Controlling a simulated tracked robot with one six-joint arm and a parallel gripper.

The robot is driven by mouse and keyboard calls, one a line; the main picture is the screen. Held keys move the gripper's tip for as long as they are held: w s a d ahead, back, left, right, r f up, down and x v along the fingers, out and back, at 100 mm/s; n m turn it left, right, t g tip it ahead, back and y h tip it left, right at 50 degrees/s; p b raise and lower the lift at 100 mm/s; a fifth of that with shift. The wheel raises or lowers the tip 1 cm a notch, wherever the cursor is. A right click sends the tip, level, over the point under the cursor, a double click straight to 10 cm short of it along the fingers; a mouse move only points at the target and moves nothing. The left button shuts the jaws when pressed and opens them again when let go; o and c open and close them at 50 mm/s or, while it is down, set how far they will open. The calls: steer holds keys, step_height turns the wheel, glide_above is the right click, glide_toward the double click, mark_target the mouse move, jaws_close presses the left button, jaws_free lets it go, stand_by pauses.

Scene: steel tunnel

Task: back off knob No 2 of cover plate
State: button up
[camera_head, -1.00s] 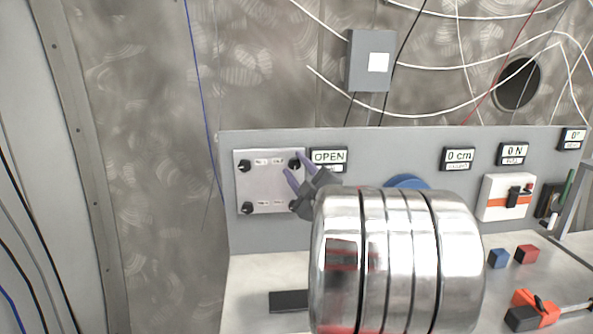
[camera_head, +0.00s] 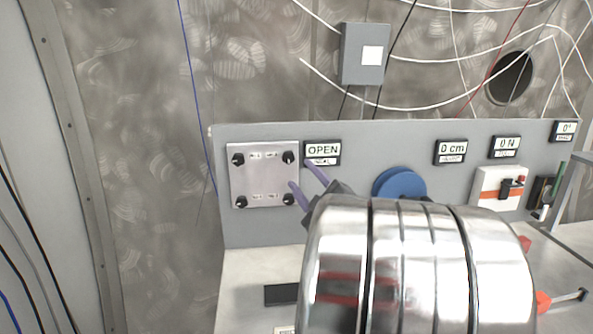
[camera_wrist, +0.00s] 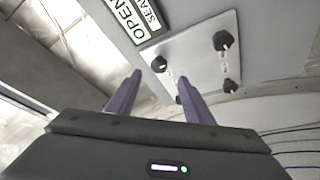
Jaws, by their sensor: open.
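The cover plate (camera_head: 264,186) is a light metal square on the grey panel, with a black knob near each corner. The upper right knob (camera_head: 288,157) and lower right knob (camera_head: 288,199) are both in plain view; the small labels are too blurred to read for certain. My gripper (camera_head: 301,174) is open and empty, its purple fingers just right of the plate between these two knobs. In the wrist view the fingers (camera_wrist: 159,80) point towards the plate (camera_wrist: 195,58). One knob (camera_wrist: 160,64) shows between and beyond the tips, apart from them.
An OPEN sign (camera_head: 322,150) sits on the panel right of the plate, close above my fingers. A blue disc (camera_head: 400,184) and a white switch box (camera_head: 497,188) are further right. A black block (camera_head: 282,295) lies on the bench below.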

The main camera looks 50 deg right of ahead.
steer(key=v, duration=0.5)
steer(key=shift+s+a+f, duration=0.1)
steer(key=shift+s+a, duration=0.05)
steer(key=shift+s, duration=0.2)
steer(key=w+a+f+m+g, duration=0.2)
steer(key=w+a+m+g, duration=0.1)
steer(key=a, duration=0.4)
steer(key=w+a+f+m+g, duration=0.2)
steer(key=w+a+m+g, duration=0.15)
steer(key=a, duration=0.25)
steer(key=s+a+f+g+y, duration=0.3)
steer(key=s+a+f, duration=0.2)
steer(key=a, duration=0.8)
steer(key=s+a+f+g+y, duration=0.4)
steer(key=s+a, duration=0.6)
steer(key=a, duration=0.3)
steer(key=shift+a+f, duration=0.15)
steer(key=shift+f, duration=0.55)
steer(key=shift+s+m, duration=0.1)
steer(key=shift+m, duration=0.15)
